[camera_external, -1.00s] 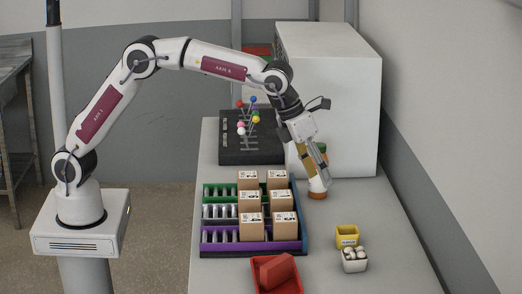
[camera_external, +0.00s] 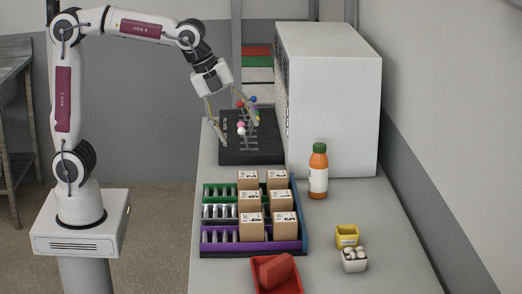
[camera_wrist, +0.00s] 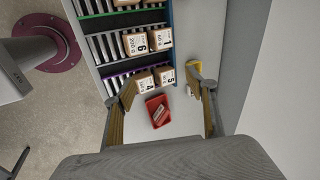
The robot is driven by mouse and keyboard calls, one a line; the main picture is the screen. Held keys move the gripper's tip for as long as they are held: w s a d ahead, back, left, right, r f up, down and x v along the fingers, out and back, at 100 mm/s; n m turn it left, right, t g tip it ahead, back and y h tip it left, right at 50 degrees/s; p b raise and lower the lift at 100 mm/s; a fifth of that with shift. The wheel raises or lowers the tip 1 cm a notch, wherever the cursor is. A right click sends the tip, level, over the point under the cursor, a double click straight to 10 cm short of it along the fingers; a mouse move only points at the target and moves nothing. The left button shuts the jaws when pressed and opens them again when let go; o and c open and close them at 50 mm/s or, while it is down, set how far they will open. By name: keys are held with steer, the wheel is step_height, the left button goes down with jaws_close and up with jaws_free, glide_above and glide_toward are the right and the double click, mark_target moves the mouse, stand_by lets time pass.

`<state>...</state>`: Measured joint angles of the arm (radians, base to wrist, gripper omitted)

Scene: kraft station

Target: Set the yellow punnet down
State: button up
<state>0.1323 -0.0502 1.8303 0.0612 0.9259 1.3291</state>
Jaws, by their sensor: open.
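The yellow punnet (camera_external: 347,237) stands upright on the table at the right, just behind a white punnet (camera_external: 354,260) that holds several white round things. In the wrist view the yellow punnet (camera_wrist: 193,67) shows in part beside one of my fingers. My gripper (camera_external: 230,130) is open and empty, up at the back left, over the near part of the black board with coloured balls. It is well apart from the yellow punnet. Its spread fingers also show in the wrist view (camera_wrist: 165,102).
A rack (camera_external: 219,248) with green, white and purple rows holds several cardboard boxes. A red tray (camera_external: 292,290) with a red block is at the front. An orange bottle (camera_external: 318,172) stands before the white cabinet (camera_external: 335,90). The black board (camera_external: 235,155) carries coloured balls on pins.

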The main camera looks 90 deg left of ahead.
steer(key=s+a+f+n, duration=0.1)
steer(key=s+f+n, duration=0.1)
steer(key=s+n, duration=0.3)
steer(key=s+a+f+n, duration=0.2)
steer(key=s+n, duration=0.4)
steer(key=s, duration=0.5)
steer(key=s+a+f+n, duration=0.2)
steer(key=s+n, duration=0.4)
steer(key=s, duration=0.2)
steer(key=shift+s+f+t, duration=0.15)
steer(key=shift+f+t, duration=0.1)
steer(key=shift+t, duration=0.05)
